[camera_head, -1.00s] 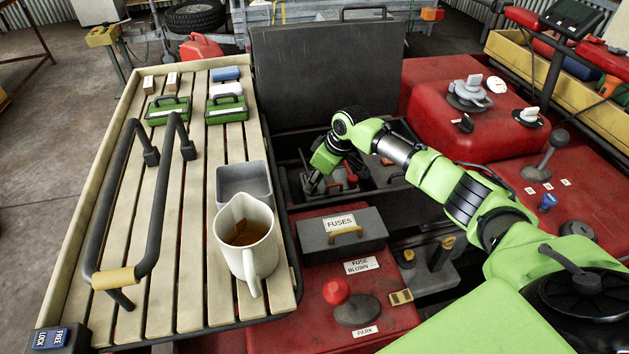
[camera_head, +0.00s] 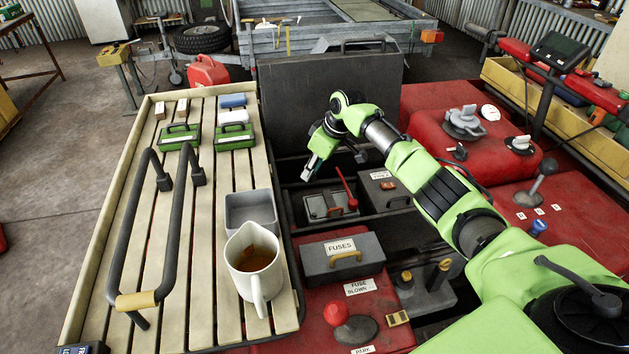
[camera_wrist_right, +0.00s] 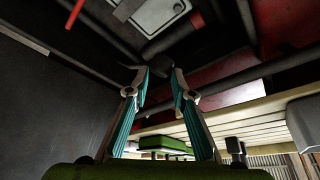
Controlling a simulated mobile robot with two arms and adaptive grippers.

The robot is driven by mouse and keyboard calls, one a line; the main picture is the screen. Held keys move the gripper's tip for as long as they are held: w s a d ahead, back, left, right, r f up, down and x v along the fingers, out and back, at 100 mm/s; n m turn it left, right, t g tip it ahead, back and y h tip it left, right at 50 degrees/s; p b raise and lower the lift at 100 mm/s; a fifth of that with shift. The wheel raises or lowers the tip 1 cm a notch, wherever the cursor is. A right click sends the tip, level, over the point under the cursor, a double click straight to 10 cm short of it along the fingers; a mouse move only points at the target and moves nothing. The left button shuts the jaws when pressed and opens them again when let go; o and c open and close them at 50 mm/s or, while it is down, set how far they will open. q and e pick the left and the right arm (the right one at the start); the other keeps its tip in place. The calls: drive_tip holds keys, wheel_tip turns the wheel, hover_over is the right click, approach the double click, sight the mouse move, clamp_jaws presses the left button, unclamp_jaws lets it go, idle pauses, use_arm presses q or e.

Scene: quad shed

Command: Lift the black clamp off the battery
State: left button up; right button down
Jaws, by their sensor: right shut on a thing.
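The battery (camera_head: 318,206), a grey-topped block, sits in the open black compartment, with a red clamp or handle (camera_head: 346,186) standing at its right side. The battery's pale top also shows in the wrist view (camera_wrist_right: 150,12). My right gripper (camera_head: 308,176) is above the battery's far left part, pointing down and apart from its top. In the wrist view its fingertips (camera_wrist_right: 160,72) are closed on a small dark piece, the black clamp (camera_wrist_right: 158,64), which is hard to make out against the dark background. My left gripper is in neither view.
The raised black lid (camera_head: 325,95) stands behind the compartment. A grey fuse box (camera_head: 318,265) sits in front, a dark box (camera_head: 388,184) to the right. The slatted rack (camera_head: 180,250) at left holds a mug (camera_head: 252,275), a grey tray (camera_head: 248,203) and green boxes.

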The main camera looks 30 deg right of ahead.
drive_tip(key=c, duration=2.9)
unclamp_jaws()
drive_tip(key=shift+w+d+r, duration=0.25)
drive_tip(key=shift+w+r, duration=0.15)
drive_tip(key=shift+w, duration=0.3)
drive_tip(key=o, duration=0.6)
drive_tip(key=shift+w+f, duration=0.2)
drive_tip(key=shift+f, duration=0.1)
drive_tip(key=o, duration=0.5)
drive_tip(key=shift+w+d+f, duration=0.25)
drive_tip(key=shift+w+f, duration=0.1)
drive_tip(key=shift+f, duration=0.05)
drive_tip(key=shift+s+a+r, duration=0.15)
drive_tip(key=shift+s+r, duration=0.15)
drive_tip(key=shift+r, duration=0.1)
drive_tip(key=v, duration=1.2)
